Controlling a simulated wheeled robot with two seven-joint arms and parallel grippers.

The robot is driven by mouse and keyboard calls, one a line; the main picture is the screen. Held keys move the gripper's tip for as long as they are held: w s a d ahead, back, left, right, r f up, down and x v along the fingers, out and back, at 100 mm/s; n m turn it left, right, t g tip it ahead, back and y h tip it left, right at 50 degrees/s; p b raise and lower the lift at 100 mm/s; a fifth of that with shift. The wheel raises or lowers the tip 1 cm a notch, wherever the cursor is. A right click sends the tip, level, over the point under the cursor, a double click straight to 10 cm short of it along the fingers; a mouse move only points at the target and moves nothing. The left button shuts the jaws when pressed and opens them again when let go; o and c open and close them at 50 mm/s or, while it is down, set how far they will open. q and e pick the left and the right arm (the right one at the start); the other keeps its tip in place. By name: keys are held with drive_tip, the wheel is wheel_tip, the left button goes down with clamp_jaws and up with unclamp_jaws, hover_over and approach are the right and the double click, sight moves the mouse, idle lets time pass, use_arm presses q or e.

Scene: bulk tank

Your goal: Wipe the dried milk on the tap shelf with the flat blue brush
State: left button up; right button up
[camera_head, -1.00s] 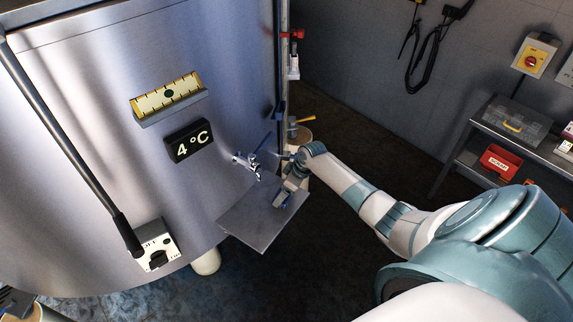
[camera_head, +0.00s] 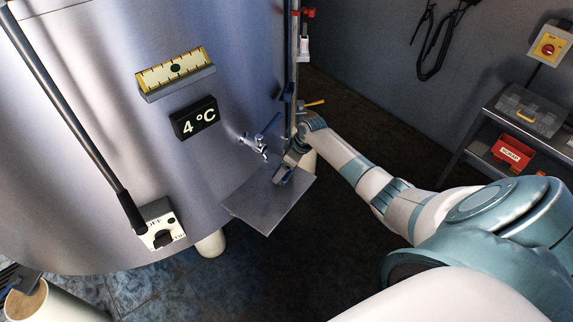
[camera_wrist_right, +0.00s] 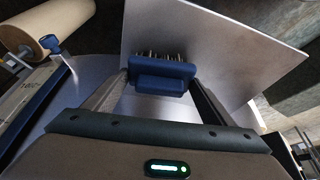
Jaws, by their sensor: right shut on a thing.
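The tap shelf (camera_head: 264,207) is a flat grey metal plate below the tap (camera_head: 256,145) on the tank's front. My right gripper (camera_head: 287,174) is over the shelf's back right part, close to the tap. It is shut on the flat blue brush (camera_wrist_right: 162,78), which shows in the right wrist view between the two fingers. The brush's bristles face the shelf plate (camera_wrist_right: 225,35); I cannot tell if they press on it. I cannot make out the dried milk in either view.
The steel tank (camera_head: 95,95) fills the left, with a 4 °C display (camera_head: 195,118) and a switch box (camera_head: 158,226). An upright pipe (camera_head: 295,70) stands behind my right gripper. A side table (camera_head: 500,130) with a red box (camera_head: 511,152) is at right.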

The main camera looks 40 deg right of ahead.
drive_tip(key=shift+w+a+f+b, duration=0.15)
drive_tip(key=shift+w+b, duration=0.85)
drive_tip(key=shift+w, duration=0.4)
wheel_tip(320, 180, up, 3)
drive_tip(key=p, duration=0.2)
drive_tip(key=shift+w+f+p, duration=0.1)
drive_tip(key=shift+f+p, duration=0.1)
drive_tip(key=shift+p, duration=0.1)
drive_tip(key=shift+r+p, duration=1.25)
drive_tip(key=shift+r, duration=0.45)
drive_tip(key=shift+r, duration=0.1)
wheel_tip(320, 180, up, 3)
drive_tip(key=shift+r, duration=0.1)
